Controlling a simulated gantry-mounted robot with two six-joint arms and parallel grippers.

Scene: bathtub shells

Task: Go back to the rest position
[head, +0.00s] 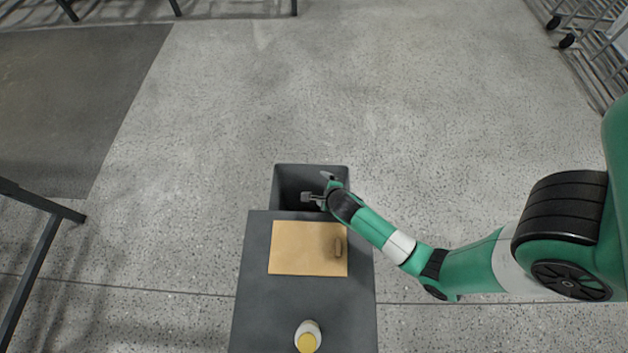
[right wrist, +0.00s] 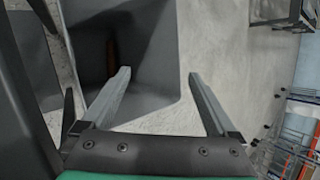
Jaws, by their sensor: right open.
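My right gripper (head: 312,197) is over the dark grey bin (head: 288,183) at the far end of the table in the head view. In the right wrist view its two fingers (right wrist: 159,75) are spread apart with nothing between them. The bin (right wrist: 155,48) lies beyond the fingers in that view, and a narrow reddish-brown thing (right wrist: 110,58) shows in its shadowed inside. My left gripper is in neither view.
A dark table (head: 262,312) stands in front of the bin. A tan board (head: 298,248) with a small brown item (head: 338,247) lies on it.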

